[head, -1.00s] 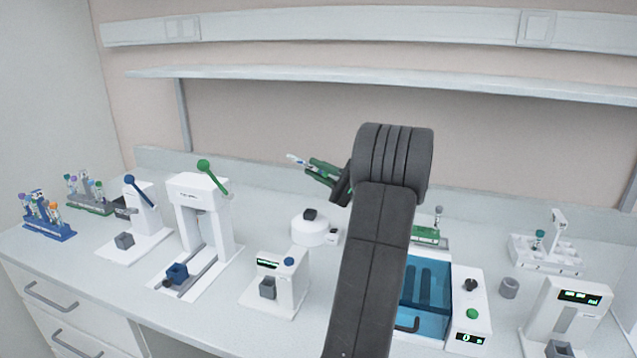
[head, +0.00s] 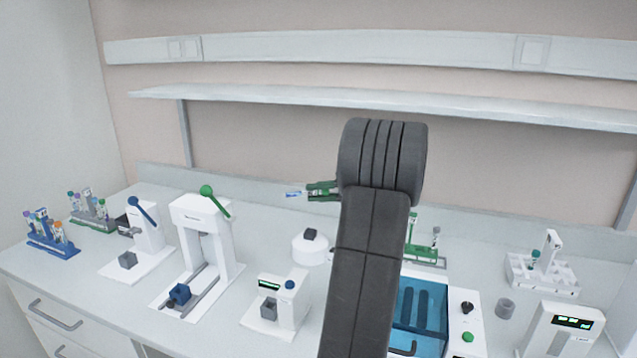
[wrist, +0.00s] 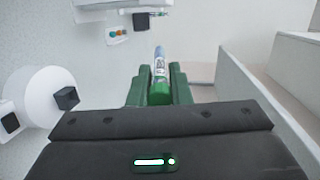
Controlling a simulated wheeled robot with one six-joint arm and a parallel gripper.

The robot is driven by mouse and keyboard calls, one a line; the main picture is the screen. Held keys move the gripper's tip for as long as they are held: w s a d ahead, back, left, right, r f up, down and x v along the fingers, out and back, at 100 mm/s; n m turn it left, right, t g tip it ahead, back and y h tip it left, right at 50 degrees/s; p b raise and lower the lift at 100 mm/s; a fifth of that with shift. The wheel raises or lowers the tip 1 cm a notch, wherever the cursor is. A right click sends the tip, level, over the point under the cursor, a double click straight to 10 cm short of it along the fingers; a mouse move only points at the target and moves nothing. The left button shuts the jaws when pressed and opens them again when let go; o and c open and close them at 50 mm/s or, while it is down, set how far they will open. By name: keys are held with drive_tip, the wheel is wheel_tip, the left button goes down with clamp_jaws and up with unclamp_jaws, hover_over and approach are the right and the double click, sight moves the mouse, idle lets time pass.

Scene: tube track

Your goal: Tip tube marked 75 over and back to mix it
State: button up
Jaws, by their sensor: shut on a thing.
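My gripper (head: 322,191) is in the air above the middle of the bench, its green fingers pointing left in the head view. It is shut on a tube (head: 294,194) with a blue end, which juts out past the fingertips. In the wrist view the tube (wrist: 160,66) stands out between the green fingers (wrist: 160,88), showing a white label with a dark code and a pale blue end. The number on the label is too small to read. The rest of the tube is hidden by the fingers.
A round white device (head: 310,248) stands below my gripper. A white press with a green-knobbed lever (head: 202,235) stands to its left. A blue rack (head: 50,240) and a grey-green rack (head: 95,215) hold tubes at far left. A blue-lidded machine (head: 420,315) stands right. A shelf (head: 400,103) runs above.

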drive_tip(key=h+p, duration=0.2)
drive_tip(key=r+g+h+p, duration=0.1)
drive_tip(key=h+p, duration=0.2)
drive_tip(key=shift+a+m+p, duration=0.15)
drive_tip(key=shift+m+p, duration=0.15)
drive_tip(key=shift+p, duration=0.05)
drive_tip(key=g+h+p, duration=0.1)
drive_tip(key=h+p, duration=0.1)
drive_tip(key=p, duration=0.1)
drive_tip(key=h+p, duration=0.3)
drive_tip(key=p, duration=0.1)
drive_tip(key=shift+g, duration=0.4)
drive_tip(key=shift+a+f+m+g+h, duration=0.1)
drive_tip(key=shift+f+m+g+h, duration=0.25)
drive_tip(key=shift+h, duration=0.75)
drive_tip(key=g+h, duration=0.1)
drive_tip(key=h, duration=0.2)
drive_tip(key=shift+h, duration=0.4)
